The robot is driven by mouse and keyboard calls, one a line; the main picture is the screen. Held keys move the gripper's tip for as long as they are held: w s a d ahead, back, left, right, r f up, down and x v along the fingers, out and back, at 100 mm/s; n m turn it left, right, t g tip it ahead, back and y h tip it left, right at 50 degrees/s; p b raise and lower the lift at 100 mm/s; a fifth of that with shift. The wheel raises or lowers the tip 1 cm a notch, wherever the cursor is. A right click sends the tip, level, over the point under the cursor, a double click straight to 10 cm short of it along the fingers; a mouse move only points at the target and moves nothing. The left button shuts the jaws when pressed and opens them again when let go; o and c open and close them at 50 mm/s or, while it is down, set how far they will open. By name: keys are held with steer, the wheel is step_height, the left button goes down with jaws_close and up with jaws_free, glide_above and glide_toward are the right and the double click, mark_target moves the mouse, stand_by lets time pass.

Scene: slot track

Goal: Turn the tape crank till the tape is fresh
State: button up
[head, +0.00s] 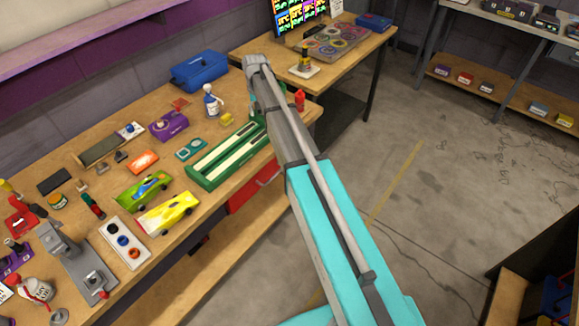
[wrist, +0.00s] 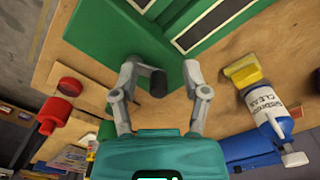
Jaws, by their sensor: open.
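A dark, rounded crank knob (wrist: 157,83) stands out from that end. My gripper (wrist: 161,72) is open, with one finger on either side of the knob; the left finger is very close to it, and I cannot tell if they touch. In the head view my arm hides the gripper and the crank. I cannot tell how worn the tape is.
A spray bottle (wrist: 270,117) and yellow sponge (wrist: 243,72) lie right of the gripper in the wrist view. A red bottle (wrist: 57,110) stands to the left. A blue toolbox (head: 200,71) is at the bench's back. Toy cars (head: 168,213) lie left of the unit.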

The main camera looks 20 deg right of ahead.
steer(key=n, duration=0.2)
steer(key=s+n, duration=0.1)
steer(key=n, duration=0.1)
steer(key=shift+d, duration=0.2)
steer(key=n, duration=0.3)
steer(key=s+n, duration=0.1)
steer(key=shift+d+n, duration=0.3)
steer(key=shift+d, duration=0.05)
steer(key=n, duration=0.2)
steer(key=d+n, duration=0.1)
steer(key=n, duration=0.1)
steer(key=shift+s, duration=0.15)
steer(key=n, duration=0.4)
steer(key=shift+d, duration=0.4)
steer(key=shift+r+p, duration=0.3)
step_height(320, 180, up, 14)
steer(key=p, duration=1.4)
steer(key=s+f+m+b, duration=0.4)
steer(key=s, duration=0.5)
steer(key=s+f+m+b, duration=0.5)
steer(key=s, duration=0.4)
steer(key=s+f+m+b, duration=0.5)
steer(key=s, duration=0.4)
steer(key=shift+s, duration=0.2)
